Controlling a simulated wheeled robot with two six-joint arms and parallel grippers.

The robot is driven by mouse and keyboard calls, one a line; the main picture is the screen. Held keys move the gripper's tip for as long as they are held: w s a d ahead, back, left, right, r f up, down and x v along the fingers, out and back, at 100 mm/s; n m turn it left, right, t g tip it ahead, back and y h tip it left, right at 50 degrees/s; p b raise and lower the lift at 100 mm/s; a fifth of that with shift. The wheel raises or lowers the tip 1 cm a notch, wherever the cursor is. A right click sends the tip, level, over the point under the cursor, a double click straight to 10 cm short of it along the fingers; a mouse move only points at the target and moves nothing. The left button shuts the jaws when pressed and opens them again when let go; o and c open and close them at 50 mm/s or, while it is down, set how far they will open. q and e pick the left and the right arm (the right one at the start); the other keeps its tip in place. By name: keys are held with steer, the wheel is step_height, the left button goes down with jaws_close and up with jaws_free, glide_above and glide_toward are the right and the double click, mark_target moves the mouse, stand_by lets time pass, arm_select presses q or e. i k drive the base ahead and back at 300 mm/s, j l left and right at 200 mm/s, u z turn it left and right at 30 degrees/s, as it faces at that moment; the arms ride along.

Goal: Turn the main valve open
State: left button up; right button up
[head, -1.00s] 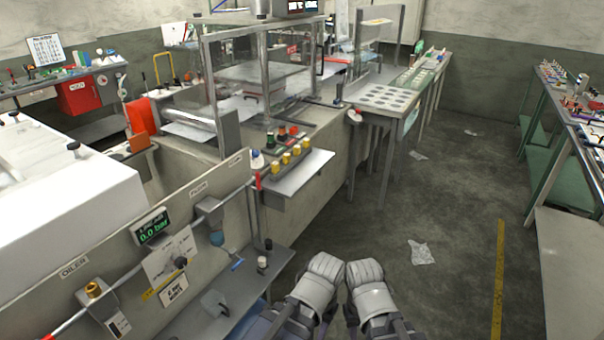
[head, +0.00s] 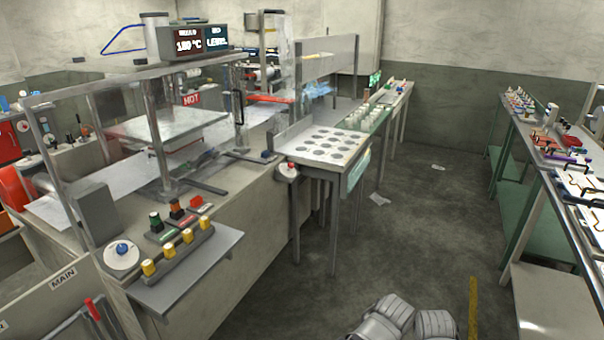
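The MAIN label (head: 63,278) is on a pale panel at the lower left of the head view. Beside it, the red handle (head: 92,308) of the main valve stands up at a slant, close to the grey pipe. The lower part of the valve is cut off or hidden, so its turn position is hard to read. Two pale grey ridged parts of my arms show at the bottom edge, well to the right of the valve and apart from it. No gripper fingers show.
A shelf (head: 205,262) with yellow-topped knobs juts out to the right of the valve. A framed press bench (head: 225,210) and a table with round holes (head: 340,138) stand beyond. Green-framed benches (head: 530,225) line the right. The floor between is mostly clear.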

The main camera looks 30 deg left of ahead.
mark_target(93, 312)
steer(key=i+u, duration=0.35)
steer(key=i+l+u, duration=0.15)
steer(key=i+u, duration=0.25)
steer(key=i, duration=0.15)
steer(key=i+l+u, duration=0.35)
steer(key=i+u, duration=0.2)
steer(key=u, duration=0.2)
steer(key=i+l+u, duration=0.1)
steer(key=u, duration=0.3)
steer(key=i+l+u, duration=0.2)
steer(key=u, duration=0.2)
steer(key=i+l+u, duration=0.25)
steer(key=u, duration=0.15)
steer(key=i+l+u, duration=0.15)
steer(key=u, duration=0.3)
steer(key=i+l+u, duration=0.15)
steer(key=l+u, duration=0.15)
steer(key=u, duration=0.15)
steer(key=i+l+u, duration=0.1)
steer(key=l+u, duration=0.6)
steer(key=u, duration=0.25)
steer(key=l+u, duration=0.7)
steer(key=i+l, duration=0.05)
steer(key=l, duration=0.05)
